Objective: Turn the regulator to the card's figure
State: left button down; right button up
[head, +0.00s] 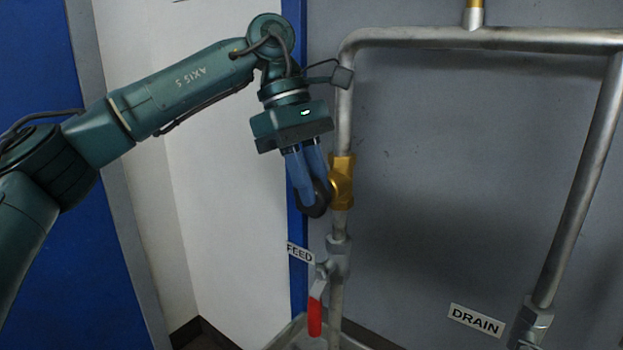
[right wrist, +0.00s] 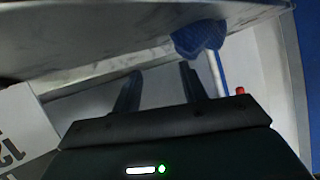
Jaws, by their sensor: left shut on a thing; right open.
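The regulator is a brass body (head: 342,182) on the upright steel pipe, with a dark round knob (head: 316,204) on its left side. My left gripper (head: 314,198) reaches it from above, its blue fingers shut on the knob and hiding part of it. No scale or figure on the regulator can be read.
A red-handled valve (head: 315,315) hangs below the regulator beside the FEED label (head: 300,253). The DRAIN label (head: 476,319) is at lower right. The right wrist view shows a blue object (right wrist: 200,38) on a white rod and a white lettered surface (right wrist: 22,132) at left.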

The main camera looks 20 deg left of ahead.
aim_at(328, 202)
pick_arm(q)
jog(key=shift+r, duration=0.1)
pick_arm(e)
jog(key=shift+r, duration=0.15)
